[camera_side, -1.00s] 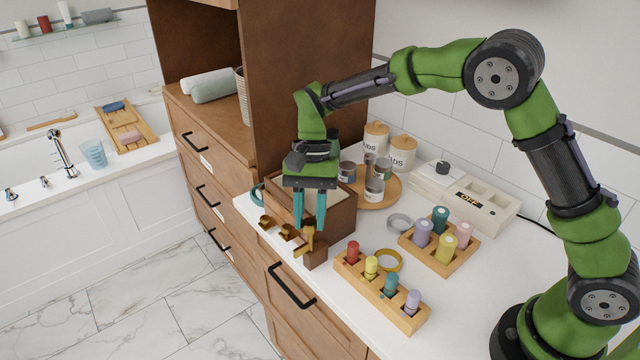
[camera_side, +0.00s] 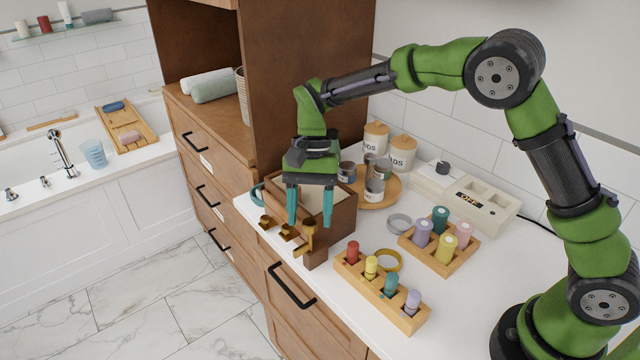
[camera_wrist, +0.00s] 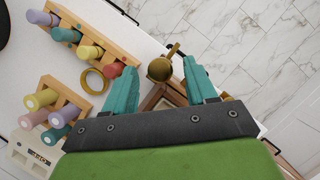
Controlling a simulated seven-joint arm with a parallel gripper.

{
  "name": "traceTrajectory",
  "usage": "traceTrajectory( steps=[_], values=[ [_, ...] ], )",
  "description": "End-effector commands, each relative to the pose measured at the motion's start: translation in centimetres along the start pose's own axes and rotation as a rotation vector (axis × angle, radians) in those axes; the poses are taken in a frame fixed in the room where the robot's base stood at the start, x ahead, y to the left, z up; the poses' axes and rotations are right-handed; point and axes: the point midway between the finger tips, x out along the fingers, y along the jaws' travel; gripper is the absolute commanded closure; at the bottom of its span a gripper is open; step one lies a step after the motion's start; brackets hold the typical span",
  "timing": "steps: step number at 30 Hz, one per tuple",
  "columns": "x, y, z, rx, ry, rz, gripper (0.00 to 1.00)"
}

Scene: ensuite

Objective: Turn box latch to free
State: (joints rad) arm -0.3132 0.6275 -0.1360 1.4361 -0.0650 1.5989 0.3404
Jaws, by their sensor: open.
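A brown wooden box (camera_side: 343,218) stands at the counter's front left corner, with a light interior partly hidden by my gripper. A brass latch (camera_side: 309,232) with a small lever sits on a wooden block at the box's front. In the wrist view the latch (camera_wrist: 160,69) shows as a round brass knob with a lever pointing up and slightly right. My gripper (camera_side: 310,222) points down over the latch, teal fingers open. In the wrist view my gripper (camera_wrist: 158,72) has its fingertips on either side of the latch, with gaps to both. It holds nothing.
Two smaller brass pieces (camera_side: 287,231) stand left of the latch along the edge. A wooden rack of colored pegs (camera_side: 350,272), a brass ring (camera_side: 388,260) and a second peg rack (camera_side: 440,262) lie to the right. A tall brown cabinet (camera_side: 290,100) rises behind.

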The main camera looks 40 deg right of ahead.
Motion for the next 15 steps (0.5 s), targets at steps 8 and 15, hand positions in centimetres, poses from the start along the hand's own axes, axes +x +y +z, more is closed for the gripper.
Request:
traceTrajectory(
  steps=[8,15],
  values=[
    [-5.8,-0.1,-0.1,0.001,0.004,-0.007,0.44],
    [-11.6,-0.1,-0.1,0.001,0.003,-0.005,0.44]
  ],
)
